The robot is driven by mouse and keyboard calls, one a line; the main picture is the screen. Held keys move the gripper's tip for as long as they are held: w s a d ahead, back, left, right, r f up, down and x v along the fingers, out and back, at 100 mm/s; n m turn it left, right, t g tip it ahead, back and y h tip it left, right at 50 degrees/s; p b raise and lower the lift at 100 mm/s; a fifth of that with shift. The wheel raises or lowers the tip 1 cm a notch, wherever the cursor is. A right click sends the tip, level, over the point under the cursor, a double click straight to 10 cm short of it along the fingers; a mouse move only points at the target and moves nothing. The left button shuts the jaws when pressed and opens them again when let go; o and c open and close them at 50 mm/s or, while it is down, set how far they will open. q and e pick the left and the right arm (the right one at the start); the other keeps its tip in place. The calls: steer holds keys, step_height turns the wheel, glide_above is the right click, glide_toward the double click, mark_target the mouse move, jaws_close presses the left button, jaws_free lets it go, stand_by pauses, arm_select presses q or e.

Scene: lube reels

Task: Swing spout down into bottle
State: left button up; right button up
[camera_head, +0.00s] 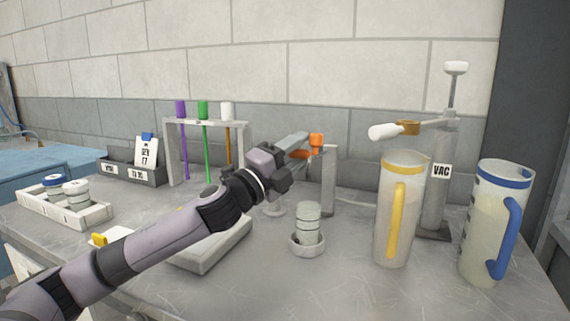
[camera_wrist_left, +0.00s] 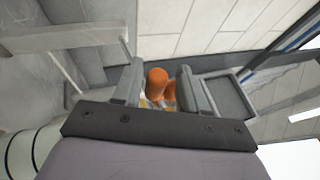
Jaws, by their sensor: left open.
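The orange spout part (camera_head: 317,141) sits at the top of a grey upright post (camera_head: 329,185) at mid-table. The bottle (camera_head: 308,218), pale and ribbed, stands upright in a round white cup (camera_head: 306,247) below and slightly in front of the spout. My left gripper (camera_head: 298,146) is beside the orange part, at its left. In the left wrist view an orange knob (camera_wrist_left: 156,84) shows between the two open fingers. I cannot tell whether they touch it. The bottle's top is visible and the spout's tip is hard to make out.
A yellow-handled jug (camera_head: 389,235), a blue-handled jug (camera_head: 478,245) and the VAC pump (camera_head: 436,200) stand at the right. A rack (camera_head: 172,150) with coloured rods is behind my arm. A white tray (camera_head: 92,216) of jars is at the left. The front right table is clear.

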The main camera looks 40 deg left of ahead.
arm_select(q)
steer(key=shift+f+b+v, duration=0.2)
steer(key=shift+b+v, duration=0.75)
steer(key=shift+v, duration=2.2)
steer(key=shift+s+f, duration=0.1)
steer(key=shift+s, duration=0.05)
